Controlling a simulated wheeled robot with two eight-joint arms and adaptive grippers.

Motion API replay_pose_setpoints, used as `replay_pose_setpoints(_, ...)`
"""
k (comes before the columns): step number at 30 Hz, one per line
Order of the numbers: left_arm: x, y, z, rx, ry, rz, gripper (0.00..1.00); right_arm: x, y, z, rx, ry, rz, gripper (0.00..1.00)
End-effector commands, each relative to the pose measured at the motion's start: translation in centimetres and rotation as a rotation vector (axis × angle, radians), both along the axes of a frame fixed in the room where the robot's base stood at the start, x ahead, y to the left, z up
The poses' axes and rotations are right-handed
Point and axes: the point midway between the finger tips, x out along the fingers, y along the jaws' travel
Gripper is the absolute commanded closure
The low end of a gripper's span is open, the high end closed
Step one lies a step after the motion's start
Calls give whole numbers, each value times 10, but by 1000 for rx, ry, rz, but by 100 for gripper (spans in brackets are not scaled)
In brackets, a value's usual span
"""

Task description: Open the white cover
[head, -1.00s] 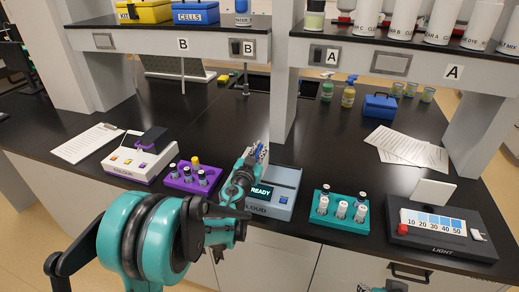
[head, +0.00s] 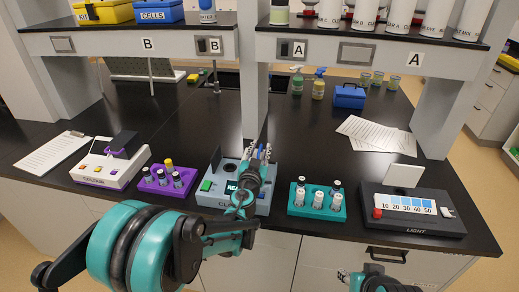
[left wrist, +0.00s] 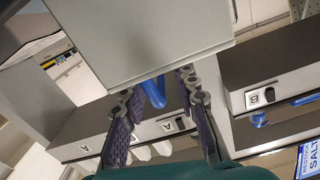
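A white square panel (head: 404,175) stands upright at the back of the black light device (head: 428,223). A grey-blue device (head: 212,195) with a green button and a partly covered display stands left of centre; a dark round opening (head: 229,168) shows in its top. My left gripper (head: 262,153) is over its right rear part and hides some of it. In the left wrist view a large pale panel (left wrist: 130,40) fills the upper left, with a blue loop (left wrist: 153,92) beneath it. My left fingers (left wrist: 158,92) are apart, one on each side of the loop; contact is unclear. My right gripper (head: 368,279) is cut off at the bottom edge.
A teal rack (head: 302,210) with vials stands right of the grey-blue device, and a purple rack (head: 150,186) with vials left of it. A white device (head: 88,172) is farther left. A shelf post (head: 254,100) rises behind my left gripper.

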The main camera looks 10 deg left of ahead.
Motion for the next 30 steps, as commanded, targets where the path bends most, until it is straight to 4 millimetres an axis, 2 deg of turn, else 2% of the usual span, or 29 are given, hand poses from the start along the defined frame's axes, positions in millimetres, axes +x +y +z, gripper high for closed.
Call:
replay_pose_setpoints(6, -1, 0, 0, -1, 0, 0, 71, 0, 0, 0, 0, 0, 0, 60)
replay_pose_setpoints(10, -13, 0, 0, -1, 0, -1, 71, 0, 0, 0, 0, 0, 0, 60)
replay_pose_setpoints(21, -90, 4, 0, -1, 0, 0, 71, 0, 0, 0, 0, 0, 0, 60)
replay_pose_setpoints(25, -109, 4, 0, 0, 0, -1, 71, 0, 0, 0, 0, 0, 0, 60)
replay_pose_setpoints(30, -119, 4, 0, 0, 0, -1, 71, 0, 0, 0, 0, 0, 0, 60)
